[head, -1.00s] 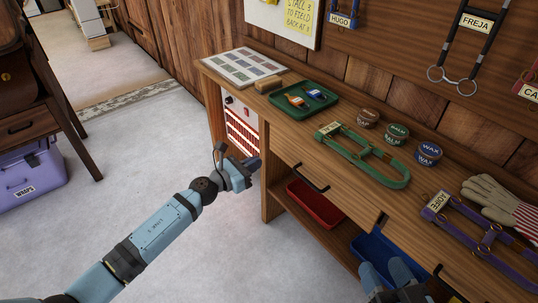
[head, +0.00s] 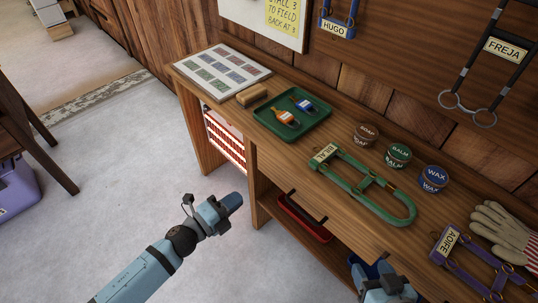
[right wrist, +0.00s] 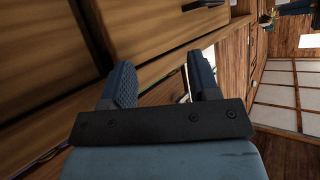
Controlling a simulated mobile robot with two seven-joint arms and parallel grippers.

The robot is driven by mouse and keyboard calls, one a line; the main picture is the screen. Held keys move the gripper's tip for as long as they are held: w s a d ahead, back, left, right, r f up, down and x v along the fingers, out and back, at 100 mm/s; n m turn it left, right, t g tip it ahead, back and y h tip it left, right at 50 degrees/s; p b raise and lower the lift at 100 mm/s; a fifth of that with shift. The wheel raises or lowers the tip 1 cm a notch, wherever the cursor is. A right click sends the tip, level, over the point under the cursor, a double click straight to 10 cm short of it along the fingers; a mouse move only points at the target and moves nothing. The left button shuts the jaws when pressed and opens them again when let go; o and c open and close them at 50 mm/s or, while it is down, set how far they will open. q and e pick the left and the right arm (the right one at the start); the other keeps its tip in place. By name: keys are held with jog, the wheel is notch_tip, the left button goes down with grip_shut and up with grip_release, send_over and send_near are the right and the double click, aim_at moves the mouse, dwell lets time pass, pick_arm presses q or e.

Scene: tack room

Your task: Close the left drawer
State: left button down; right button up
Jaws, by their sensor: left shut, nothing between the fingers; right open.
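The left drawer (head: 284,178) is in the bench front, below the green halter, with a dark bar handle (head: 308,208). I cannot tell from this angle how far it stands out. My left gripper (head: 236,200) is shut and empty, out in front of the bench's left end, to the left of the drawer front and apart from it. My right gripper (head: 378,270) is open and empty, low in front of the bench, to the right of the left drawer's handle. In the right wrist view its two fingers (right wrist: 163,75) are spread near wooden fronts, with a dark handle (right wrist: 203,4) beyond.
A red bin (head: 303,220) sits on the shelf below.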

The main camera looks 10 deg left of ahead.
aim_at(279, 166)
pick_arm(q)
jog(key=b+x, duration=0.1)
jog(key=x, duration=1.2)
jog(key=shift+s+d, duration=0.1)
jog(key=shift+d, duration=0.05)
jog(key=shift+w+d, duration=0.25)
jog(key=shift+w, duration=0.1)
jog(key=x, duration=0.3)
jog(key=shift+w+d+r, duration=0.1)
jog(key=shift+w+d, duration=0.05)
jog(key=shift+w, duration=0.15)
jog(key=shift+r, duration=0.1)
